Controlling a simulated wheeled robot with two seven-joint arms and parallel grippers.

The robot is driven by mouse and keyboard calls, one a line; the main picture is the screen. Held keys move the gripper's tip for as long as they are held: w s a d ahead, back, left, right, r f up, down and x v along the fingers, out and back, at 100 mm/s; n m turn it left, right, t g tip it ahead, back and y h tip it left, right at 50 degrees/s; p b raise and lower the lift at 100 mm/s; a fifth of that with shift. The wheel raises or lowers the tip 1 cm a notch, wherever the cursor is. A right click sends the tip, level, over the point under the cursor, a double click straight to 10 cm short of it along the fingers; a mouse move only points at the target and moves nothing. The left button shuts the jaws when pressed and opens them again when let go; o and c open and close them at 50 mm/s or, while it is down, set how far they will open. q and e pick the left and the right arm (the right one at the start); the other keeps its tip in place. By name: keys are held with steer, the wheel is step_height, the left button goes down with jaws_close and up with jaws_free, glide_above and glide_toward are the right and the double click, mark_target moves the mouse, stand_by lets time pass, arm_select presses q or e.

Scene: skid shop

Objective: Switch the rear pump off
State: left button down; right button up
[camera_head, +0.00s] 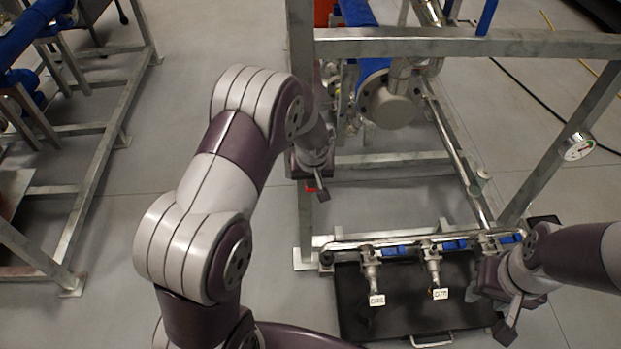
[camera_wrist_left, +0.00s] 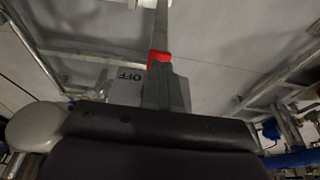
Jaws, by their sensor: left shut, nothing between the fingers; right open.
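My left gripper (camera_head: 319,184) is shut and empty beside the near left post of the metal skid frame (camera_head: 303,215). A small red part (camera_head: 311,189) shows right at its fingertips. In the left wrist view the red part (camera_wrist_left: 160,58) sits just past the shut fingers (camera_wrist_left: 166,88), next to a grey plate marked "OFF" (camera_wrist_left: 129,77). The fingers and wrist hide most of this fitting, so I cannot tell its position or whether they touch. My right gripper (camera_head: 507,318) is open at the lower right, near the end of the valve manifold.
A horizontal manifold (camera_head: 400,243) with blue-handled valves and white tags crosses the lower right, above a black tray (camera_head: 395,325). A gauge (camera_head: 577,147) sits on the right post. Blue piping (camera_head: 357,22) is behind. Clear floor (camera_head: 180,90) lies left of the frame.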

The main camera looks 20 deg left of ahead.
arm_select(q)
steer(key=shift+r+p, duration=0.6)
steer(key=shift+r, duration=0.3)
arm_select(e)
steer(key=shift+r, duration=0.7)
